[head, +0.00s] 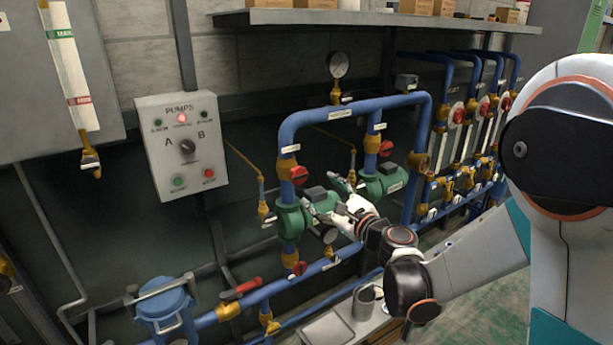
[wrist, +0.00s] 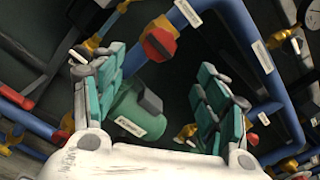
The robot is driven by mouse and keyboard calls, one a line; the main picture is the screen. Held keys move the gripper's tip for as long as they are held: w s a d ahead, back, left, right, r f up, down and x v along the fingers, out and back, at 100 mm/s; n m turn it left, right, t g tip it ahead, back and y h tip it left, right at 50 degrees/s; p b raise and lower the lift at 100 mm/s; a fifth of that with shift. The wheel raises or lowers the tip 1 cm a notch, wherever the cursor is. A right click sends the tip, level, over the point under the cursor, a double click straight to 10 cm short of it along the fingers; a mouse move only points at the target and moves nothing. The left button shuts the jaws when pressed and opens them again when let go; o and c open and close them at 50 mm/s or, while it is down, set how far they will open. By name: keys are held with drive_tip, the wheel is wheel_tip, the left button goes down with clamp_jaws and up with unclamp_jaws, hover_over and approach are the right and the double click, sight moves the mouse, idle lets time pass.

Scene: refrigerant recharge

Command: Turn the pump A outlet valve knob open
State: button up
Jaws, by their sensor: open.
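A red knob (head: 298,174) sits on a yellow valve on the blue riser above the left green pump (head: 292,222). A second red knob (head: 386,148) is above the right green pump (head: 385,185). I cannot read which pump is A. My gripper (head: 327,198) is open and empty, in front of the pumps and lower right of the left upper knob. In the wrist view, a red knob (wrist: 159,44) on a yellow valve shows beyond my spread gripper fingers (wrist: 165,75), apart from them. A labelled green pump (wrist: 128,115) shows between the fingers.
A blue pipe arch (head: 350,104) with a pressure gauge (head: 338,65) stands over the pumps. A lower red knob (head: 298,268) and a red lever (head: 248,285) are below. A pump control box (head: 183,145) hangs left. A metal cup (head: 364,300) stands below.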

sight(300, 177)
drive_tip(key=b+x, duration=0.2)
drive_tip(key=x, duration=1)
drive_tip(key=shift+w+a, duration=0.1)
drive_tip(key=shift+a, duration=0.1)
drive_tip(key=c, duration=1.1)
